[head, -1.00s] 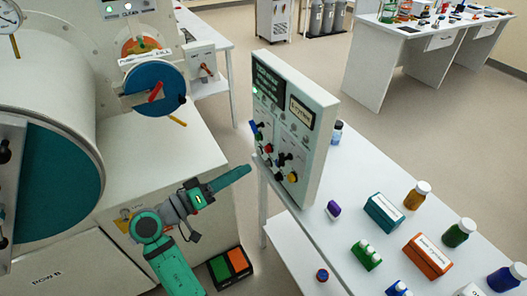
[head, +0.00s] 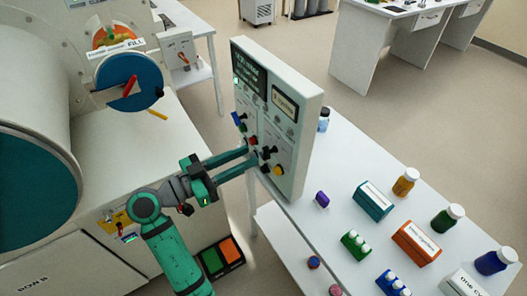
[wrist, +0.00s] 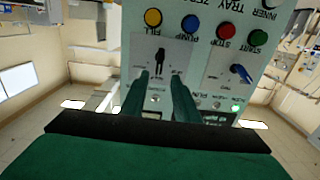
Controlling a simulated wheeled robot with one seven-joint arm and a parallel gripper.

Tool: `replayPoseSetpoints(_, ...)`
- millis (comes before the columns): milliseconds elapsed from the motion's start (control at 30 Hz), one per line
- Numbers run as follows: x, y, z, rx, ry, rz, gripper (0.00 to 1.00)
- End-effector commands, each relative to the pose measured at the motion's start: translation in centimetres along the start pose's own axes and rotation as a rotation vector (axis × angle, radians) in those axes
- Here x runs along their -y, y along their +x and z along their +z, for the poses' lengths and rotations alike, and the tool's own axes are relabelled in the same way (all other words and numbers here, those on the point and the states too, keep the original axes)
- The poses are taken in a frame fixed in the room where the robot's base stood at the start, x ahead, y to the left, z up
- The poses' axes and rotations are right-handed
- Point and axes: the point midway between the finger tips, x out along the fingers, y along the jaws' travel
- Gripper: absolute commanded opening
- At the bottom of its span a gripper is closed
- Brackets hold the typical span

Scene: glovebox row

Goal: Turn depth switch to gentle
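The upright control panel (head: 312,125) stands on the white table and carries buttons and switches. In the wrist view it appears upside down. A black lever switch (wrist: 160,58) sits on a light plate there, and a blue-handled switch (wrist: 240,72) sits to its right. Their labels are too small to read, so I cannot tell which one is the depth switch. My gripper (head: 251,160) is open, with its fingers reaching toward the panel. In the wrist view my gripper (wrist: 161,78) has the black lever lined up with the gap between its fingertips. I cannot tell whether they touch it.
Buttons beside the switches are yellow (wrist: 153,17), blue (wrist: 190,23), red (wrist: 225,30) and green (wrist: 259,38). Bottles and boxes, including a teal box (head: 372,200), stand on the table (head: 350,150). A chamber with a blue disc (head: 128,82) is at left.

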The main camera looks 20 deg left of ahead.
Motion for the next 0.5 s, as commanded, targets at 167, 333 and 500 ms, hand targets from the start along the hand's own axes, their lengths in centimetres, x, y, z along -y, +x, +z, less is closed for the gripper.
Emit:
replayPoseSetpoints(167, -0.5, 3.5, 0.0, 0.000, 0.000, 0.015, 0.28)
replayPoseSetpoints(333, -0.8, 5.4, 0.0, 0.000, -0.001, 0.023, 0.28)
replayPoseSetpoints(500, -0.8, 5.9, 0.0, 0.000, -0.001, 0.023, 0.28)
